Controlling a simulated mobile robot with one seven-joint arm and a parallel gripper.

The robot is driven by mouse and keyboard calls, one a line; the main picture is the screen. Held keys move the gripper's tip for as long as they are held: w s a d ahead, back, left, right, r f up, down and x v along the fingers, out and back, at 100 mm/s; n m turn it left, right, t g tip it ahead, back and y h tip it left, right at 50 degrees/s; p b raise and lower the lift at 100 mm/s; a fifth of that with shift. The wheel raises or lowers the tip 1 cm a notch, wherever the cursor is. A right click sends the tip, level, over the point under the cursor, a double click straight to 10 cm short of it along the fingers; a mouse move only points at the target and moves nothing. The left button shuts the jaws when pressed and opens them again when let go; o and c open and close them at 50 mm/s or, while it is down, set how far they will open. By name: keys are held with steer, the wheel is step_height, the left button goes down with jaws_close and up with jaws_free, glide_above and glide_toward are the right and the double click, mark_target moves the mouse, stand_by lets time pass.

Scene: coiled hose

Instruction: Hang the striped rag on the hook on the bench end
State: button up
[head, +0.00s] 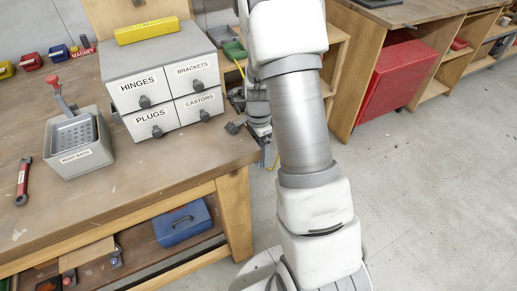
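The wooden bench (150,170) fills the left side of the head view. My arm comes down the middle of the view and hides part of the space beyond the bench's right end. My gripper (246,122) shows as dark grey parts at the bench's right corner, partly behind my arm. Its fingers are too small and covered to tell whether they are open or hold anything. I cannot make out a striped rag or a hook; a small bluish strip (268,156) shows just below the gripper, too small to identify.
A grey drawer cabinet (157,48) with a yellow box (147,30) on top stands on the bench. A grey wash bin (80,160) and a red-handled tool (22,183) lie left. A blue toolbox (183,222) sits on the lower shelf. The floor at right is clear.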

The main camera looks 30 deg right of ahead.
step_height(320, 180, up, 17)
steer(key=p, duration=0.4)
steer(key=s+a+r+n+t+p, duration=0.2)
steer(key=s+a+r+n, duration=0.3)
steer(key=s+r+n, duration=0.3)
steer(key=s+a+r+n+t+p, duration=0.3)
steer(key=s+a+r+n+p, duration=0.2)
steer(key=s+r+n, duration=0.4)
step_height(320, 180, up, 6)
steer(key=shift+s+a+f+n+t, duration=0.2)
steer(key=shift+s+a+n+t, duration=0.1)
steer(key=shift+s, duration=0.55)
steer(key=shift+a, duration=0.1)
